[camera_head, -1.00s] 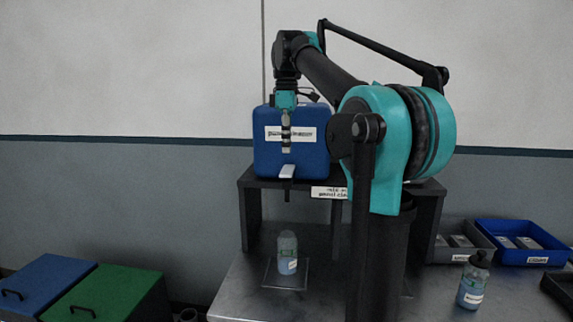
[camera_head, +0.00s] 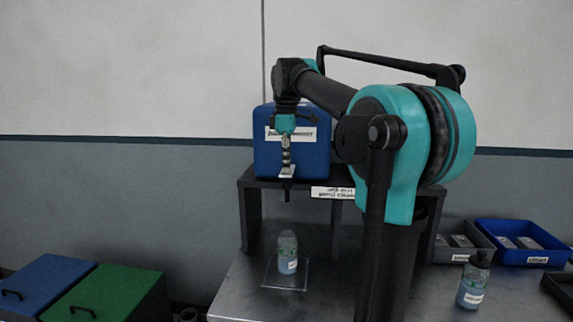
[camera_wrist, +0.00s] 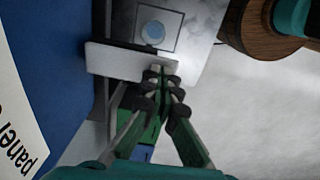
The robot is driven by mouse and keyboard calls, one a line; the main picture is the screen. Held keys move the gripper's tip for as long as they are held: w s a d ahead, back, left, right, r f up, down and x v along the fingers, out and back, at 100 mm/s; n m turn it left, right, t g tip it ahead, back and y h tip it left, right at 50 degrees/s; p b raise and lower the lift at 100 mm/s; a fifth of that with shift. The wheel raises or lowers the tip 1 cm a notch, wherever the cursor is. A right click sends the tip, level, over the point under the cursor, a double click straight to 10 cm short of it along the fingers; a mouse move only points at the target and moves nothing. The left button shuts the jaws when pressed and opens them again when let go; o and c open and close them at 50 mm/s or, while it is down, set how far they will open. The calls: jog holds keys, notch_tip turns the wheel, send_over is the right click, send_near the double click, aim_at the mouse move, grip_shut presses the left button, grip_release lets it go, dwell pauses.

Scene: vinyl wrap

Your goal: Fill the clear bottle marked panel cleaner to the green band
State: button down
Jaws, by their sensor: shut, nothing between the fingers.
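The clear bottle (camera_head: 288,254) stands upright on a thin square plate (camera_head: 301,277) below the shelf. Pale blue liquid shows in its lower part; the level against the green band is too small to read. In the wrist view the bottle (camera_wrist: 153,32) appears from above, past the white tap lever. The blue panel cleaner container (camera_head: 265,158) is on the shelf, with the white lever (camera_head: 287,172) on its front. My gripper (camera_head: 287,166) is shut and empty, its tips at the lever; the wrist view also shows the tips (camera_wrist: 160,72) there. Contact is hard to tell.
A dark shelf (camera_head: 248,215) carries the container above the metal table (camera_head: 240,290). A second capped bottle (camera_head: 473,284) stands at right. Grey and blue trays (camera_head: 528,256) lie behind it. Blue and green lidded bins (camera_head: 115,290) stand at lower left.

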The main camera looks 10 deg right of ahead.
jog(key=shift+s+f+t, duration=0.25)
jog(key=shift+f+t, duration=0.15)
jog(key=shift+s+a+f, duration=0.1)
jog(key=shift+f, duration=0.3)
jog(key=shift+r, duration=0.2)
dwell(4.6)
jog(key=shift+r, duration=0.85)
jog(key=shift+r, duration=0.3)
notch_tip(320, 180, up, 13)
dwell(0.3)
